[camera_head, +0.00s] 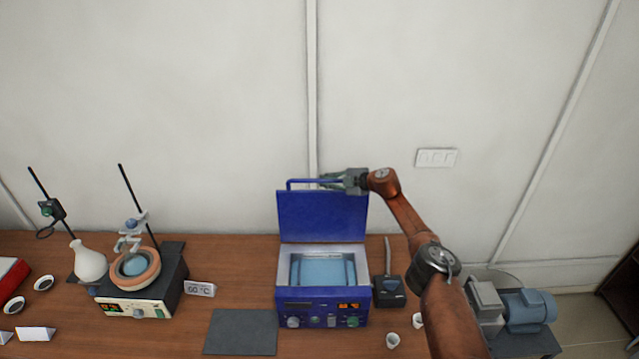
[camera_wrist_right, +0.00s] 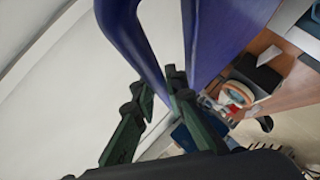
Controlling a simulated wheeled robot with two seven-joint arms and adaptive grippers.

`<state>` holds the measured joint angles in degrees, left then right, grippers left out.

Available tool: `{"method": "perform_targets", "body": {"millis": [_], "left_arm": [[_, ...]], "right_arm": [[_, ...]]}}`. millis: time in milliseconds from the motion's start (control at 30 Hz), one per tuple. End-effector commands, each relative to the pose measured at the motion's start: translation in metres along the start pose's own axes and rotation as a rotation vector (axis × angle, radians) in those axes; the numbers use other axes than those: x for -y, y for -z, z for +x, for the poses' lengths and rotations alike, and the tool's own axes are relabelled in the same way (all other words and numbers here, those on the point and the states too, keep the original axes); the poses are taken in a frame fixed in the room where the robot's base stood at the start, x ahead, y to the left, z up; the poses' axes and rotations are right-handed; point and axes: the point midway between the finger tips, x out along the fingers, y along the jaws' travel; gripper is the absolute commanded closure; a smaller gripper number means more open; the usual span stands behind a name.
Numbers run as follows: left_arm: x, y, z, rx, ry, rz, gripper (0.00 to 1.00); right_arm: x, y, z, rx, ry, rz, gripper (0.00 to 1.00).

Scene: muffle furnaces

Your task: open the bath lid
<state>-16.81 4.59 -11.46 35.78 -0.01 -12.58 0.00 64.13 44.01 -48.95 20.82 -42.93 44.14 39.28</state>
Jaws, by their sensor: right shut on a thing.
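The blue water bath (camera_head: 322,307) stands on the wooden bench, with pale blue water (camera_head: 322,272) in its basin. Its blue lid (camera_head: 322,217) stands upright at the back, raised off the basin. The lid's bar handle (camera_head: 298,183) runs along the lid's top edge. My right gripper (camera_head: 330,181) is at the right part of this handle, shut on it. In the right wrist view the gripper (camera_wrist_right: 160,90) has its green fingers by the blue handle (camera_wrist_right: 135,40), with the lid (camera_wrist_right: 215,35) beside it. My left gripper is in neither view.
A hotplate (camera_head: 140,300) with a bowl and flask stands to the left, near a 60 °C sign (camera_head: 200,288). A dark mat (camera_head: 241,332) lies front left of the bath. A small dark device (camera_head: 389,291), white cups (camera_head: 393,340) and a motor pump (camera_head: 525,310) are to the right.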

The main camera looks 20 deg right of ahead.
Motion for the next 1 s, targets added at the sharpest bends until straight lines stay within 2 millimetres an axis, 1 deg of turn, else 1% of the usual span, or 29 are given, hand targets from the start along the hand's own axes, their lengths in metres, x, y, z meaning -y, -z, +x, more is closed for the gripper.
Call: {"method": "perform_targets", "body": {"millis": [33, 300, 700, 733, 900, 1000], "left_arm": [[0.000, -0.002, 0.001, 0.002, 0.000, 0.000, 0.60], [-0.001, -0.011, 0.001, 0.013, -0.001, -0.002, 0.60], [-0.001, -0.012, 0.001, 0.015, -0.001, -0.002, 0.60], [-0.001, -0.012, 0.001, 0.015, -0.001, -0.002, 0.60], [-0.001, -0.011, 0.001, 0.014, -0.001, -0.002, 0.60], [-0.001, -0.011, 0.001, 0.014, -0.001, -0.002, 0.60]], "right_arm": [[-0.003, -0.002, -0.001, 0.004, 0.000, 0.007, 1.00], [-0.003, -0.001, 0.003, 0.001, 0.019, 0.020, 1.00], [-0.003, 0.003, 0.008, -0.004, 0.023, 0.017, 1.00], [-0.003, 0.003, 0.008, -0.004, 0.023, 0.017, 0.87], [-0.002, 0.004, 0.009, -0.006, 0.025, 0.017, 0.75], [-0.001, 0.004, 0.009, -0.006, 0.026, 0.017, 0.70]]}}
